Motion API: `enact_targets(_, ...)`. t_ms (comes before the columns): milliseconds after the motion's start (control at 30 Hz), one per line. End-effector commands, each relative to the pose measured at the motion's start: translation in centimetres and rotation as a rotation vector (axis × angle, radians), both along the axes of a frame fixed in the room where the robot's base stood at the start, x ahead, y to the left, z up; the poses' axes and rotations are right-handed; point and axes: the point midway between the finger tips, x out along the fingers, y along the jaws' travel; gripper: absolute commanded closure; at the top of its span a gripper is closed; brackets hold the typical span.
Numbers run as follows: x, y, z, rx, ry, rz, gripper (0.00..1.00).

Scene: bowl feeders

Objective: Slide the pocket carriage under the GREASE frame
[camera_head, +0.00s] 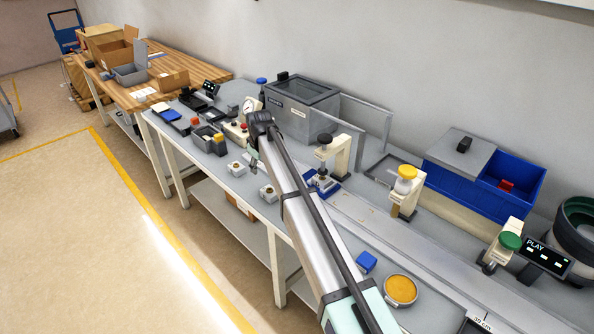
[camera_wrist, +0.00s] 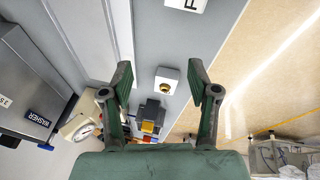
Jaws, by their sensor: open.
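A small blue carriage-like piece with a pale top (camera_head: 322,184) sits at the foot of a beige frame with a black knob (camera_head: 338,158). Two more beige frames stand to the right, one with a yellow knob (camera_head: 405,187) and one with a green knob (camera_head: 506,243). I cannot read the word GREASE on any of them. My gripper (camera_head: 253,162) is left of the black-knob frame, above the bench. In the wrist view my gripper (camera_wrist: 160,82) is open and empty, with a white block with a brass centre (camera_wrist: 167,80) below between the fingers.
A grey lidded box (camera_head: 300,105) stands behind my gripper; the wrist view shows a WASHER label (camera_wrist: 39,118). Small white blocks (camera_head: 237,168) sit near the front edge. A blue bin (camera_head: 470,185), an orange-filled dish (camera_head: 400,290) and a blue block (camera_head: 366,262) are at right.

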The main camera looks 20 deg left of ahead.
Motion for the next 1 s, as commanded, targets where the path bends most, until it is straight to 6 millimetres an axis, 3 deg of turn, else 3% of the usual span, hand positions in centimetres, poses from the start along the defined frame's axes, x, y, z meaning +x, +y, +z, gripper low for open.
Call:
enact_targets(33, 1.3, -1.8, 3.2, -0.031, 0.053, -0.034, 0.40)
enact_targets(200, 2.1, -7.1, 9.0, -0.121, 0.207, -0.112, 0.40)
enact_targets(300, 2.2, -8.9, 11.0, -0.150, 0.258, -0.136, 0.40)
enact_targets(400, 2.0, -9.7, 11.6, -0.165, 0.284, -0.145, 0.40)
enact_targets(667, 1.8, -9.9, 9.2, -0.170, 0.290, -0.147, 0.40)
enact_targets(1000, 1.8, -9.8, 2.6, -0.170, 0.290, -0.146, 0.40)
